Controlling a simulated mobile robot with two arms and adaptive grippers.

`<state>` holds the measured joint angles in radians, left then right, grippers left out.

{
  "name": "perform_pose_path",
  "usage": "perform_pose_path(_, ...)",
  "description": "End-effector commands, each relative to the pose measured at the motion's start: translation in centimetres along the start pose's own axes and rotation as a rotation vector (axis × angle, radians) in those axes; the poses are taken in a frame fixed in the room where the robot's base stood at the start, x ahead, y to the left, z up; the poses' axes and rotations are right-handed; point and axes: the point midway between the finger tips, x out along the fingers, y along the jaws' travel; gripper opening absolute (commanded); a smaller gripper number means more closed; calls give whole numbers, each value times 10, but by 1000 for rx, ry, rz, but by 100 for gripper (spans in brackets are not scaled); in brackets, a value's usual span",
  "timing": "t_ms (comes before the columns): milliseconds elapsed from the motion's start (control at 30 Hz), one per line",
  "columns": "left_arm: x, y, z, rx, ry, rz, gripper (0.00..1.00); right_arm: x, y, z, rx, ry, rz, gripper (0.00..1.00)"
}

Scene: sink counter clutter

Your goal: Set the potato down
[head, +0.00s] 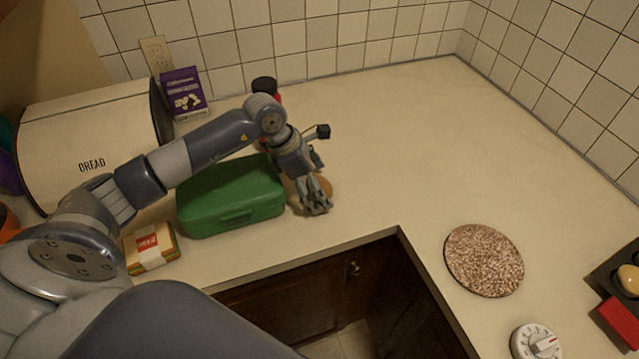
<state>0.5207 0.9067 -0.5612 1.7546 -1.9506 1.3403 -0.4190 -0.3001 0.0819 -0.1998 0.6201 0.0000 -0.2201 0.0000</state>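A small brown rounded thing (325,184), likely the potato, shows at the counter just behind my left gripper (317,208). The gripper hides most of it. My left gripper points down, low over the counter, close to the right end of a green box and near the inner counter edge. Its fingers look close together, but I cannot tell whether they hold the brown thing or are only in front of it. My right gripper is not in view.
The green box (230,200) stands left of the gripper. A black-lidded bottle (264,85), purple box (184,92), bread bin (90,135) and wrapped packet (150,247) are around. A speckled round mat (484,260) and timer (537,342) lie right. The counter's middle right is clear.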

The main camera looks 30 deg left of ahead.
Motion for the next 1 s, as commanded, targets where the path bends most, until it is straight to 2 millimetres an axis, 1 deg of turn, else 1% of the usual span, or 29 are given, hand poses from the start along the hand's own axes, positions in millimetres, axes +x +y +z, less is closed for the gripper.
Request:
perform_pose_path(167, 1, 0, 0, 0, 0, 0, 93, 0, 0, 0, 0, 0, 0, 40)
perform_pose_path(267, 0, 0, 0, 0, 0, 0, 73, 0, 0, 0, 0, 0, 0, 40)
perform_pose_path(300, 0, 0, 0, 0, 0, 0, 64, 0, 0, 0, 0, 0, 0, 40)
perform_pose_path(400, 0, 0, 0, 0, 0, 0, 43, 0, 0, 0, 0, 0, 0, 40)
perform_pose_path(467, 0, 0, 0, 0, 0, 0, 43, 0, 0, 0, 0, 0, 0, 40)
perform_pose_path(500, 0, 0, 0, 0, -1, 1, 39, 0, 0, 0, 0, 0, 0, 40)
perform_pose_path(767, -1, 1, 1, 0, -1, 1, 38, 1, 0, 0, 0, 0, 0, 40)
perform_pose_path(867, -5, 1, 2, 1, -2, 3, 38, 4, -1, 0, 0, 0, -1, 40)
perform_pose_path(1000, -17, 2, 8, 3, -4, 5, 38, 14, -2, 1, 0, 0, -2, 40)
